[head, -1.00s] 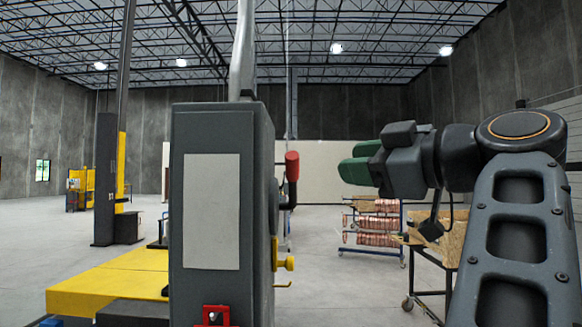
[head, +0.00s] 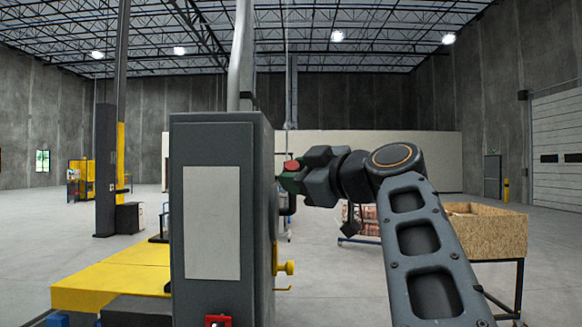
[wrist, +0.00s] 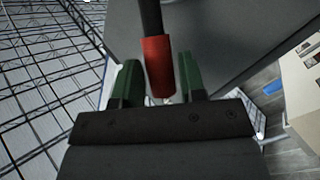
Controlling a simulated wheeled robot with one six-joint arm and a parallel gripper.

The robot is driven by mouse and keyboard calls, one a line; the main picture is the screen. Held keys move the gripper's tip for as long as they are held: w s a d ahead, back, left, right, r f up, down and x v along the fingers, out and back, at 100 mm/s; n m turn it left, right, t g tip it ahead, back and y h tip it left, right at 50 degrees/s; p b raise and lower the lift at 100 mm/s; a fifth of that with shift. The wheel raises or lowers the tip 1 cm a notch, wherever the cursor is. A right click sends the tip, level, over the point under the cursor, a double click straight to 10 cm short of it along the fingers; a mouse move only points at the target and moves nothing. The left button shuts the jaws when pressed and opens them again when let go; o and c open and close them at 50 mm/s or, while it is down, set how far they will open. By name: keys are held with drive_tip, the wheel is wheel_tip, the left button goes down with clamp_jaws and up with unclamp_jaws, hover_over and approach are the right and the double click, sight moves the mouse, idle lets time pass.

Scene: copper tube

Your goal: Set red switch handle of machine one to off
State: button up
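The red switch handle (head: 291,166) is on the right side of the tall dark grey machine cabinet (head: 205,135). In the wrist view the red grip (wrist: 159,68) sits on a dark lever, between the two green fingers of my gripper (wrist: 158,62). The fingers stand apart, with a narrow gap on each side of the grip, so the gripper is open around it. In the head view my gripper (head: 289,180) is at the handle and partly covers it. The lower lever and pivot are mostly hidden there.
A yellow knob (head: 285,268) sticks out below the handle on the cabinet's side. A yellow platform (head: 115,280) lies to the left. A wooden crate (head: 490,232) on a cart stands at the right behind my arm. The floor beyond is mostly open.

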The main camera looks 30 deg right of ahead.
drive_tip(key=shift+w+a, duration=0.25)
drive_tip(key=shift+w, duration=0.45)
drive_tip(key=shift+c, duration=0.2)
clamp_jaws()
